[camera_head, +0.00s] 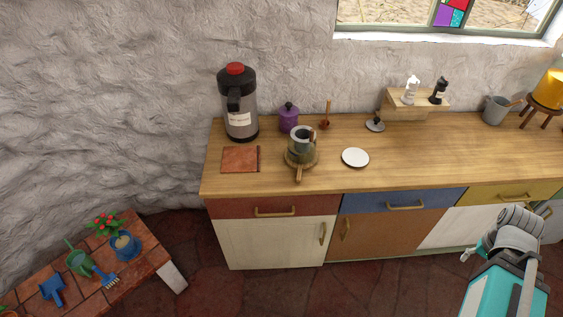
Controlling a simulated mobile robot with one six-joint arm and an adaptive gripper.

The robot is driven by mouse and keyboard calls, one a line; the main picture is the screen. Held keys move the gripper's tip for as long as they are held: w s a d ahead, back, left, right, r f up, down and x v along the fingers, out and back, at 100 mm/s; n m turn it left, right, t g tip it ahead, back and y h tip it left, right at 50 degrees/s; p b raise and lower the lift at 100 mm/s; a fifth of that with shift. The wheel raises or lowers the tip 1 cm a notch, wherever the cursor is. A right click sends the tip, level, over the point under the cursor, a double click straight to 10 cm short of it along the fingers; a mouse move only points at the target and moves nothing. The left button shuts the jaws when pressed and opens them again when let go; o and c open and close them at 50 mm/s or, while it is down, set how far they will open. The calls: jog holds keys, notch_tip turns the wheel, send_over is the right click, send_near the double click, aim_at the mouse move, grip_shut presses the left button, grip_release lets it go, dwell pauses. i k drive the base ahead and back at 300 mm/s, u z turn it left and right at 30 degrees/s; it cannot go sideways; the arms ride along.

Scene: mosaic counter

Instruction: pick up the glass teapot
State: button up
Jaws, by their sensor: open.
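A greyish, see-through pot (302,146), which looks like the glass teapot, stands upright on the wooden counter (410,165), left of its middle. It sits on a round wooden board whose short handle (298,174) points to the front. Its spout and handle are too small to make out clearly. My gripper (469,253) shows small and pale at the lower right, beside my folded arm. It is open and well apart from the pot, in front of the counter; its fingertips are hard to make out.
A tall flask (239,115) and a purple jar (288,119) stand behind and left of the pot. A reddish square tile (240,159) lies left, a white disc (355,157) right. The counter's right-centre front is clear.

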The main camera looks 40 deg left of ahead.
aim_at(297, 152)
jog(key=k, duration=0.85)
jog(key=u, duration=1.9)
jog(key=i, duration=1)
jog(key=z, duration=0.05)
